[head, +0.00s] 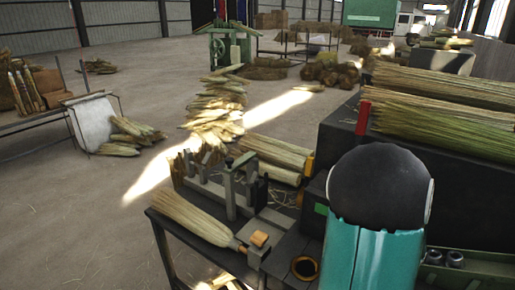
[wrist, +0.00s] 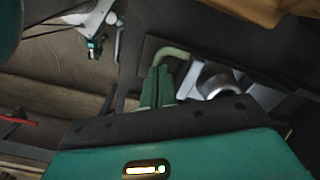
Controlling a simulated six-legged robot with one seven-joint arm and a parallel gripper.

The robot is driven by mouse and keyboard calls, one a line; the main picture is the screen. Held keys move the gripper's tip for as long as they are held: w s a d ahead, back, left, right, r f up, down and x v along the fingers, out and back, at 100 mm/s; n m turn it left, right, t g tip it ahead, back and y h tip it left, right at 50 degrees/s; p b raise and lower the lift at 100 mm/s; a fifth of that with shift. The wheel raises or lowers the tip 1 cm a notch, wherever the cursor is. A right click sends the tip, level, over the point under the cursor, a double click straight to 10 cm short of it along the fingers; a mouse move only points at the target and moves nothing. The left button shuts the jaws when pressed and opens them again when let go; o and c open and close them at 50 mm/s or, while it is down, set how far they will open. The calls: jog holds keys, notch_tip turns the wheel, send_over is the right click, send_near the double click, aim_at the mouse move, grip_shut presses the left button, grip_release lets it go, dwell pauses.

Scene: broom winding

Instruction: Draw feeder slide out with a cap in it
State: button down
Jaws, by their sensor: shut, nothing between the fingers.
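In the wrist view my gripper (wrist: 158,72) has its two green fingers together, with nothing seen between them. A bent pale green rod (wrist: 174,53), perhaps the slide's handle, curves close past the fingertips; I cannot tell whether they touch. Just right of the fingers is a shiny metal round piece (wrist: 216,80), possibly a cap, at a light grey part (wrist: 265,97) that may be the feeder slide. My gripper's body hides the lower part of this area. In the head view my arm hides the gripper. Two small metal cups (head: 455,258) sit in a green tray at lower right.
A bench carries a broom head (head: 190,216), an upright clamp frame (head: 230,190) and a dark ring (head: 305,268). A dark cabinet (head: 450,165) topped with long straw bundles (head: 445,125) stands behind my arm. The floor (head: 90,200) to the left is largely open.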

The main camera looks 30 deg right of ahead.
jog(key=shift+w+d+r, duration=0.2)
jog(key=shift+d+r, duration=0.15)
jog(key=shift+r, duration=0.15)
jog(key=shift+s+r, duration=0.1)
jog(key=shift+r, duration=0.2)
jog(key=shift+d+r, duration=0.1)
jog(key=shift+r, duration=0.3)
jog(key=shift+d+r, duration=0.1)
jog(key=shift+r, duration=1.05)
jog(key=w+a+r+n+t, duration=0.2)
jog(key=w+a+r+n, duration=0.4)
jog(key=a, duration=0.3)
jog(key=w+a+r+n+t, duration=0.1)
jog(key=w+a+r+n, duration=0.35)
jog(key=w+a, duration=0.35)
jog(key=s+a+r+n+t, duration=0.1)
jog(key=s+a+r+n, duration=0.1)
jog(key=a+r+n, duration=0.2)
jog(key=s+a+r+n+t, duration=0.1)
jog(key=a+r+n, duration=0.4)
jog(key=a+n, duration=0.5)
jog(key=a, duration=0.6)
jog(key=shift+s+t, duration=0.3)
jog(key=shift+s, duration=0.1)
